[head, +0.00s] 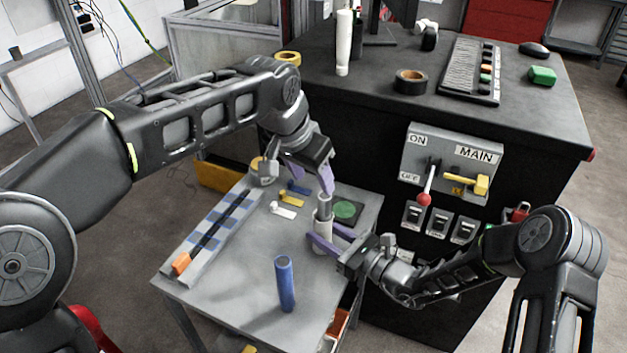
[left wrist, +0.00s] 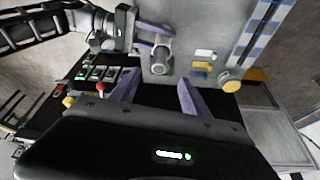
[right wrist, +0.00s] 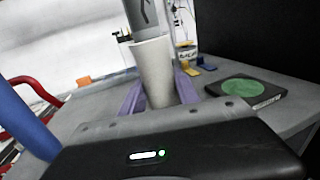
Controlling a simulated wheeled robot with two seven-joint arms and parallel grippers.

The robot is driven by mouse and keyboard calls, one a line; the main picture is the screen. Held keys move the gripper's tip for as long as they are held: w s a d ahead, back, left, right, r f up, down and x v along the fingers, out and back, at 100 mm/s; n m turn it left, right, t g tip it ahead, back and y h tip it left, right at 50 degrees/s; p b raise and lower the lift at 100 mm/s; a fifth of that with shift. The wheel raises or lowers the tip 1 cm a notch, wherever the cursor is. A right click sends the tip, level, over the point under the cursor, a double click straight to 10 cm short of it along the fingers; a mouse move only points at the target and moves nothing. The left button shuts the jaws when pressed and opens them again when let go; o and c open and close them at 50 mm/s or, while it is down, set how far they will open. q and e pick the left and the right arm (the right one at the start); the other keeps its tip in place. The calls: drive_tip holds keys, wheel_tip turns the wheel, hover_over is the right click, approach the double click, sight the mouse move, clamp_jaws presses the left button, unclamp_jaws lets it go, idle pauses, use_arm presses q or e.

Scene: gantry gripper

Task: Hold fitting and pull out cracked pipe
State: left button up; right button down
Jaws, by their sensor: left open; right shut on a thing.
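The pale fitting (head: 323,229) stands upright on the grey cart, and its cup shape shows in the right wrist view (right wrist: 154,72). My right gripper (head: 322,236) is shut on the fitting, its purple fingers on either side. The grey cracked pipe (head: 324,206) stands in the top of the fitting; a dark crack shows on it in the right wrist view (right wrist: 141,16). My left gripper (head: 311,178) is open and empty, above and close to the pipe top. In the left wrist view the pipe's round end (left wrist: 160,56) lies beyond the open fingers.
A blue pipe (head: 285,283) stands upright on the cart (head: 240,305) near its front. A black pad with a green disc (head: 345,210) lies beside the fitting. A checkered strip (head: 218,230) runs along the left. The black switch cabinet (head: 430,285) stands close on the right.

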sight(322, 198)
use_arm(q)
drive_tip(key=x, duration=1.2)
drive_tip(key=shift+c, duration=0.2)
clamp_jaws()
idle(0.5)
drive_tip(key=shift+d+r, duration=0.1)
drive_tip(key=shift+r, duration=0.05)
drive_tip(key=shift+r, duration=1.5)
drive_tip(key=shift+r, duration=0.1)
drive_tip(key=shift+r, duration=1.4)
drive_tip(key=shift+r, duration=0.2)
